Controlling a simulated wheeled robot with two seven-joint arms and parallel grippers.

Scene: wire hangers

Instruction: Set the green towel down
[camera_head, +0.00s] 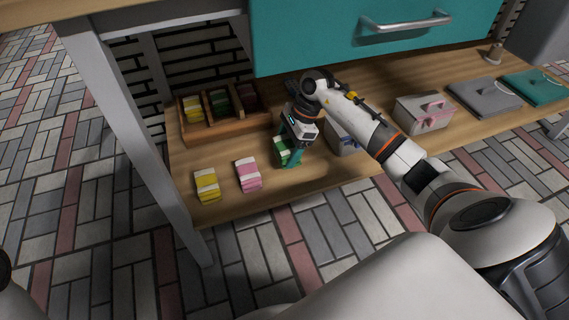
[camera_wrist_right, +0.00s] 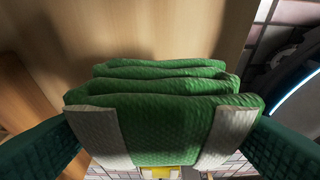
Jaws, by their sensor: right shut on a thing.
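The green towel (camera_head: 282,151) is folded, with white stripes, and sits low at the lower shelf, right of the pink towel. In the right wrist view the green towel (camera_wrist_right: 165,115) fills the middle, its folds stacked. My right gripper (camera_head: 288,157) is shut on it, with a teal finger at each side of the towel. Whether the towel's underside touches the shelf (camera_head: 228,205) is hard to tell. A pink-and-white towel (camera_head: 248,174) and a yellow-and-white towel (camera_head: 207,185) lie on the shelf to its left. My left gripper is not in view.
A wooden divided box (camera_head: 192,133) with several folded cloths stands behind. A box with a pink handle (camera_head: 423,117), a partly hidden box (camera_head: 343,142), and grey (camera_head: 485,97) and teal (camera_head: 537,87) folded items are to the right. A teal drawer (camera_head: 330,38) hangs above.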

